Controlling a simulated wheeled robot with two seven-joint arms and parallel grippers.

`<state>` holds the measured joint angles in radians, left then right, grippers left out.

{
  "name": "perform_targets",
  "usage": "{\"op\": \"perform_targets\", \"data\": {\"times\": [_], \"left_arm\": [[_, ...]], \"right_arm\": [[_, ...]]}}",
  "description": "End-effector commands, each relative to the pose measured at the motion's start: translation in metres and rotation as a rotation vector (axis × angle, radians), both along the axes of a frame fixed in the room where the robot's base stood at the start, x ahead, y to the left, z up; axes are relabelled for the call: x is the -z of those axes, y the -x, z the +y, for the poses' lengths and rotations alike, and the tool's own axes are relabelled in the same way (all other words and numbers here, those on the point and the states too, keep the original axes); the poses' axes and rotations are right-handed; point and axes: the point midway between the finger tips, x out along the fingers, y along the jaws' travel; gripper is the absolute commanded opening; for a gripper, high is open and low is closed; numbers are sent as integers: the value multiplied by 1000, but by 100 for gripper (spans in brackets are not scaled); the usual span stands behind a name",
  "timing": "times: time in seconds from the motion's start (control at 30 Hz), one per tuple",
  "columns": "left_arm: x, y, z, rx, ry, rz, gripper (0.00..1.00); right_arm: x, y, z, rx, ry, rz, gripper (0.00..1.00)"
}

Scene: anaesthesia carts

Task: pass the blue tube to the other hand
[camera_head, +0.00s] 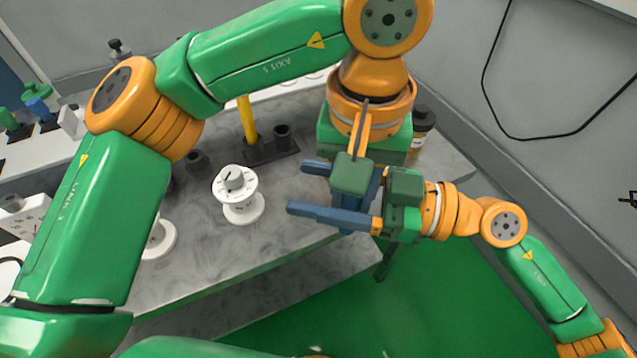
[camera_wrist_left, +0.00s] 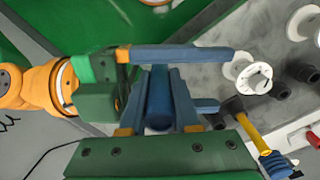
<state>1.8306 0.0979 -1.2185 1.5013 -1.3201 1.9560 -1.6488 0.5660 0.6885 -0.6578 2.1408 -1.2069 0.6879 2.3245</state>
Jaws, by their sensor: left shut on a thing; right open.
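The blue tube (camera_wrist_left: 160,98) shows in the left wrist view between the fingers of my left gripper (camera_wrist_left: 163,76), which is shut on it. One finger lies on the near side of my left gripper and one on the far side. In the left wrist view the right fingers (camera_wrist_left: 226,80) cross the tube area; whether they touch it I cannot tell.
A yellow tube (camera_head: 247,118) stands in a black holder (camera_head: 262,152) on the grey worktop (camera_head: 300,235). A white spool-shaped piece (camera_head: 240,200) stands nearer the front. A dark-lidded jar (camera_head: 422,122) is behind my wrist. The green floor (camera_head: 320,310) in front is clear.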

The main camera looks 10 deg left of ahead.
Motion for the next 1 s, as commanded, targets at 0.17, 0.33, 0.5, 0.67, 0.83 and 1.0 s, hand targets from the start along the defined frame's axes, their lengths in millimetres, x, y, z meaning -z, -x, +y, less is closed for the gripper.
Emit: {"op": "perform_targets", "data": {"times": [0.17, 0.33, 0.5, 0.67, 0.83, 1.0], "left_arm": [[0, 0, 0, 0, 0, 0, 0], [0, 0, 0, -1, 0, -1, 0], [0, -1, 0, -3, 0, -3, 47], [0, -1, 0, -3, 1, -3, 65], [-2, -1, 0, -5, 2, -5, 65], [-35, -1, -1, -7, 6, -8, 65]], "right_arm": [[0, 0, 0, 0, 0, 0, 44], [0, 0, 0, -1, 1, 0, 0], [0, 1, 0, -4, 1, 0, 0], [0, 2, 0, -5, 1, 0, 0], [0, 2, 0, -6, 1, 0, 0], [1, 2, 0, -7, 3, 2, 0]]}}
